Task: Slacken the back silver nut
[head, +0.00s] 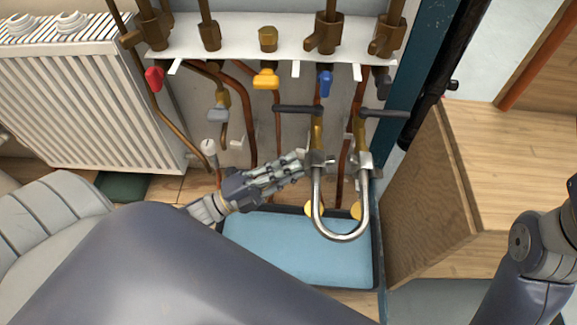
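A U-shaped silver hose (342,235) hangs from two brass valves with dark lever handles. A silver nut (316,159) joins the hose's left end to the left valve. Another silver nut (363,161) is at its right end. I cannot tell for certain which of the two is the back one. My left gripper (303,166) reaches in from the left, its fingertips at the left nut and partly overlapping it. Whether the fingers grip the nut is too small to tell. My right arm shows at the right edge; its gripper is out of view.
A blue tray (290,265) lies below the hose. Copper pipes (247,120) and a yellow-handled valve (266,78) stand left of the nuts. A white radiator (90,105) is at left; a wooden box (430,190) is close on the right.

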